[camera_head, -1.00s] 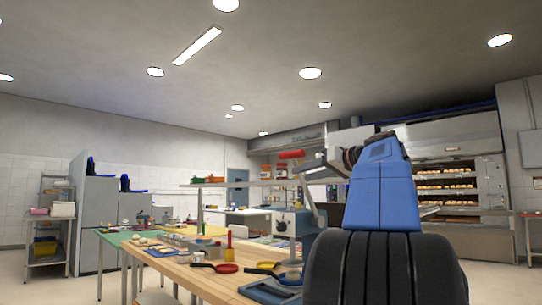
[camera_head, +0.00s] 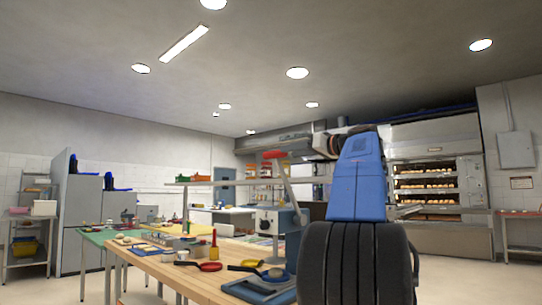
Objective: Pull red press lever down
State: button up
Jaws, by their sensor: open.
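The red press lever's handle (camera_head: 274,154) is a short red grip at the top of a grey bar. The bar slopes down and right toward the press (camera_head: 266,286), whose blue base stands at the table's near right corner. The lever is raised. My gripper (camera_head: 308,154) is at the end of my blue arm, just right of the handle and at about its height. It is open and small in view, partly hidden by my arm. I cannot tell how far apart in depth it and the handle are.
A deck oven (camera_head: 435,185) with bread is at the right back. Floor is open at lower right.

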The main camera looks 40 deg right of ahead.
aim_at(271, 154)
jog(key=w, duration=0.7)
jog(key=w+a, duration=0.1)
jog(key=w, duration=0.3)
jog(key=shift+f, duration=0.1)
grip_shut()
